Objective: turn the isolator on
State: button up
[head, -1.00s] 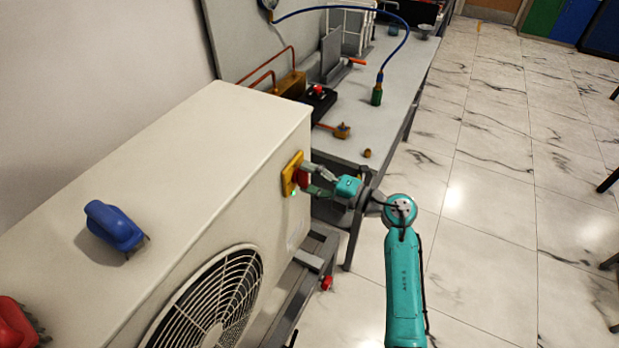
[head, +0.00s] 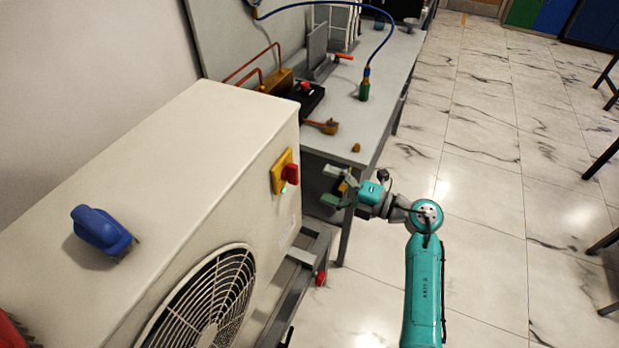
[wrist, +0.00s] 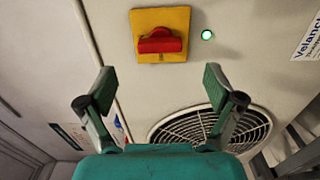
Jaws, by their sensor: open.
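The isolator is a red rotary handle (head: 291,173) on a yellow square plate (head: 280,168), fixed to the side of the large off-white fan unit (head: 190,150). In the wrist view the red handle (wrist: 159,41) lies horizontally across the yellow plate (wrist: 161,16). A small green light (wrist: 207,35) glows beside the plate; it also shows in the head view (head: 283,189). My gripper (head: 328,186) is open and empty, a short way off the panel, to the right of the handle in the head view. In the wrist view its open fingers (wrist: 154,86) sit below the handle, touching nothing.
A blue object (head: 101,229) lies on top of the unit. Behind it stands a grey workbench (head: 345,120) with a blue hose (head: 380,45), a green bottle-shaped fitting (head: 364,88) and small brass parts.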

jog(key=shift+v, duration=2.2)
jog(key=s+d+f+m+t+h, duration=0.2)
jog(key=s+m, duration=0.8)
jog(key=s, duration=0.5)
jog(key=s+d+f+m+t+h, duration=0.2)
jog(key=s+d+m+h, duration=0.5)
jog(key=s, duration=0.9)
jog(key=s+d+f+m+t+h, duration=0.2)
jog(key=s+d+m+t+h, duration=0.2)
jog(key=s+m+h, duration=0.4)
jog(key=s+d+m, duration=0.1)
jog(key=s+m, duration=0.5)
jog(key=s, duration=0.1)
jog(key=shift+d+f+m+t, duration=0.25)
jog(key=shift+f+m+t, duration=0.05)
jog(key=shift+f+m, duration=0.1)
jog(key=shift+s, duration=0.15)
